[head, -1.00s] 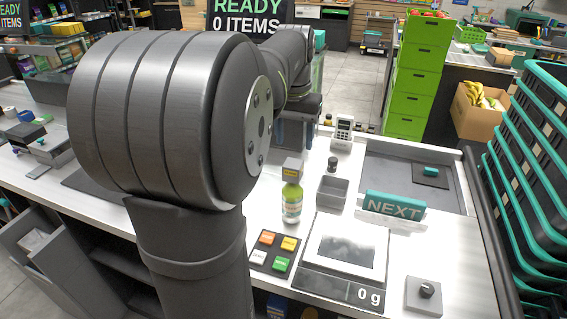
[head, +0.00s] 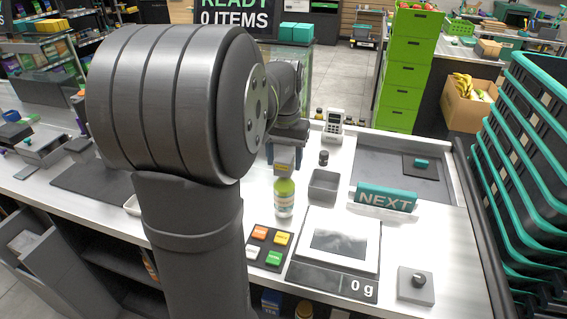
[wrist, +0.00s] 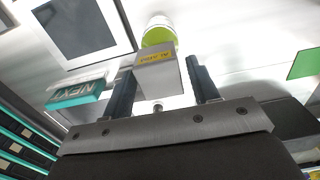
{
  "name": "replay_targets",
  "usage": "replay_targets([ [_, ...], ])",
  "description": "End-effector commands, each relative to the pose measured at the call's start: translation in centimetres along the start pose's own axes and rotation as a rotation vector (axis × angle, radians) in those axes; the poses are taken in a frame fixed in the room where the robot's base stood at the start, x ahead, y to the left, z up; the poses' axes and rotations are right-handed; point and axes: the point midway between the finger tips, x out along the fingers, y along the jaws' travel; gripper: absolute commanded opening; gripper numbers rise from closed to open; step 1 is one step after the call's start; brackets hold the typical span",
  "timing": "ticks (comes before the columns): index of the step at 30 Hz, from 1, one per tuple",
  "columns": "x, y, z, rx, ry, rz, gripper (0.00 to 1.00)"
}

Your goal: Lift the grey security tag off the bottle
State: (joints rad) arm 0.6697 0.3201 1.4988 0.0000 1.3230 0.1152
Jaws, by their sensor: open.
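The bottle (head: 284,203), with green contents and a pale label, stands upright on the counter in the head view. Its green top (wrist: 158,35) shows in the wrist view. The grey security tag (head: 284,167) is a block with a yellow label, on top of the bottle. In the wrist view the tag (wrist: 158,80) lies between the two dark fingers of my gripper (wrist: 162,72), with a gap to the right finger. The left finger is very close to it; I cannot tell if they touch. My gripper is open. In the head view my arm partly hides it.
A keypad of coloured buttons (head: 266,247) and a scale (head: 338,243) reading 0 g are in front of the bottle. A grey bin (head: 323,186), a teal NEXT sign (head: 386,199) and a card terminal (head: 334,122) stand to the right.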

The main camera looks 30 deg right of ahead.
Motion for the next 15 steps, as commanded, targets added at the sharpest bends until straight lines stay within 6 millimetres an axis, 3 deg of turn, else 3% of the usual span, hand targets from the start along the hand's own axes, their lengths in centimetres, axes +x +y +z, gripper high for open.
replay_targets([
  [5,0.01,0.0,-0.01,0.0,0.0,0.0,0.55],
  [10,-0.01,0.0,-0.01,0.0,0.0,0.0,0.27],
  [15,-0.07,0.0,-0.01,0.0,0.0,0.0,0.27],
])
